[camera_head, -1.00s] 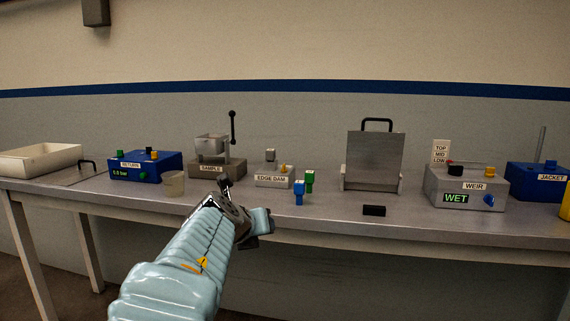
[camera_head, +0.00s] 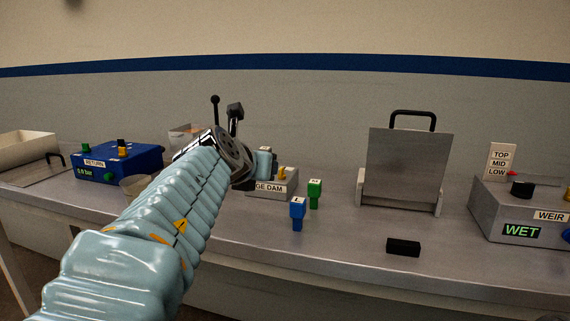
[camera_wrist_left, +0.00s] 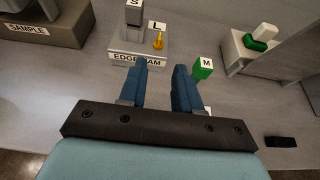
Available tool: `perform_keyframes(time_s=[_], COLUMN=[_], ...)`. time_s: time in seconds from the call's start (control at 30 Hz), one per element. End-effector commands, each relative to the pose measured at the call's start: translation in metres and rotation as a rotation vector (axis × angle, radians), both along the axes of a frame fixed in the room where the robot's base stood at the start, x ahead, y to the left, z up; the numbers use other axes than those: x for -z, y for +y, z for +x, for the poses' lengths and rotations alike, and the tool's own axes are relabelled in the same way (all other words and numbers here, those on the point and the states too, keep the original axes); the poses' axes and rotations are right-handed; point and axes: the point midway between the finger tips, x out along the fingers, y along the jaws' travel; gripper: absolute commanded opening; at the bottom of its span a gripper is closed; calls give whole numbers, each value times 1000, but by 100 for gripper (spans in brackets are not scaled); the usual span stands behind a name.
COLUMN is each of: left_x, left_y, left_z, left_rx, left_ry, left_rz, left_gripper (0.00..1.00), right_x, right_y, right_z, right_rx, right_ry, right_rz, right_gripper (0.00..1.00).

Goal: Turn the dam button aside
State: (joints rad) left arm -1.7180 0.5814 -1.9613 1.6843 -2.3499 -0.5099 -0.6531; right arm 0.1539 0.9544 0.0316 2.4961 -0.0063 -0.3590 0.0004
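The grey edge dam box (camera_head: 275,186) stands on the bench in the head view, its left part hidden behind my left arm. A small yellow knob (camera_head: 282,173) sits on its top. In the left wrist view the box (camera_wrist_left: 125,47) is ahead of the fingertips, with the yellow knob (camera_wrist_left: 158,41) upright on it, an "L" label behind the knob and a grey "S" block (camera_wrist_left: 133,14) to its left. My left gripper (camera_wrist_left: 159,70) is open and empty, its blue fingers apart and short of the knob. My right gripper is in neither view.
A green "M" block (camera_head: 314,193) and a blue block (camera_head: 297,208) stand right of the box. A black block (camera_head: 403,247) lies near the front edge. A grey plate stand (camera_head: 408,168) and the weir box (camera_head: 515,229) are further right. The blue return box (camera_head: 118,165) is left.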

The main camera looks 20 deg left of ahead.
Motion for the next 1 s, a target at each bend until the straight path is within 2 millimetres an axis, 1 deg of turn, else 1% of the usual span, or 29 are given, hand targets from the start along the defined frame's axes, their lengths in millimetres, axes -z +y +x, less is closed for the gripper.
perform_keyframes(time_s=[0.17,0.4,0.6,0.7,0.8,1.0], left_x=[9,28,41,46,49,51], left_y=[1,0,-1,-2,-4,-4], left_z=[22,67,98,111,119,125], left_rx=[-2,-4,-4,-3,-1,1], left_ry=[2,1,0,-1,-1,-2], left_rz=[-4,0,-1,1,0,-1], left_gripper=[33,33,33,33,33,33], right_x=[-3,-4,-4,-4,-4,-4], right_y=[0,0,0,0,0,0], right_z=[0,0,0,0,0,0], right_rx=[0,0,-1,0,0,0], right_ry=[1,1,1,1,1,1], right_rz=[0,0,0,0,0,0], right_gripper=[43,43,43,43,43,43])
